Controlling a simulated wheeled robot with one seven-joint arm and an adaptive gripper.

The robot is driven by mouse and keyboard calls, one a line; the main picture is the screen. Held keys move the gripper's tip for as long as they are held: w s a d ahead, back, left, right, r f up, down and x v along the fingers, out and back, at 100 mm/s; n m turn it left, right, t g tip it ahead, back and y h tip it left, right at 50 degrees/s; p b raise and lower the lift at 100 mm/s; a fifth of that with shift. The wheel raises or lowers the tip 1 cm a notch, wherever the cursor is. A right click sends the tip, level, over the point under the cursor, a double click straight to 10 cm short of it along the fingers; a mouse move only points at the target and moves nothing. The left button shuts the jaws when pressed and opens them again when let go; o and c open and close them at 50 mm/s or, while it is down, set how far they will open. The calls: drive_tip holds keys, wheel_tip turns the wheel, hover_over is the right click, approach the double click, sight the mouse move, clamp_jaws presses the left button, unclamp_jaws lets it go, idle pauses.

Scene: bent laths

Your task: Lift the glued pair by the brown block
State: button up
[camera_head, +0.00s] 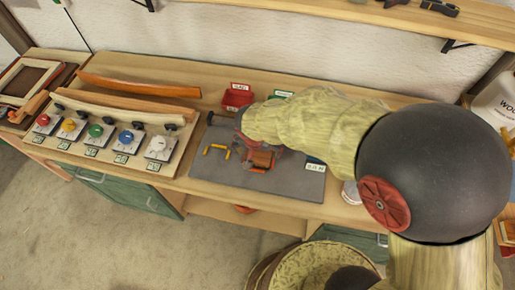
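A brown-orange block (262,159) shows on the grey mat (218,176) on the workbench, just below the end of my arm. I cannot make out which piece is glued to it. My gripper (250,153) is at this spot, mostly hidden behind my sleeved forearm. Its fingers are too small and covered to tell whether they are open, shut or touching the block. A small yellow piece (217,148) lies on the mat to the left of the block.
Several coloured knobs on grey plates (121,139) line the bench's left front. Curved laths (138,86) lie behind them. A red bin (237,98) with a label stands behind the mat. A round basket-like thing (318,266) stands on the floor in front.

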sight(259, 155)
drive_tip(key=shift+x, duration=1.15)
drive_tip(key=shift+c, duration=0.7)
drive_tip(key=shift+r, duration=0.1)
drive_tip(key=c, duration=1)
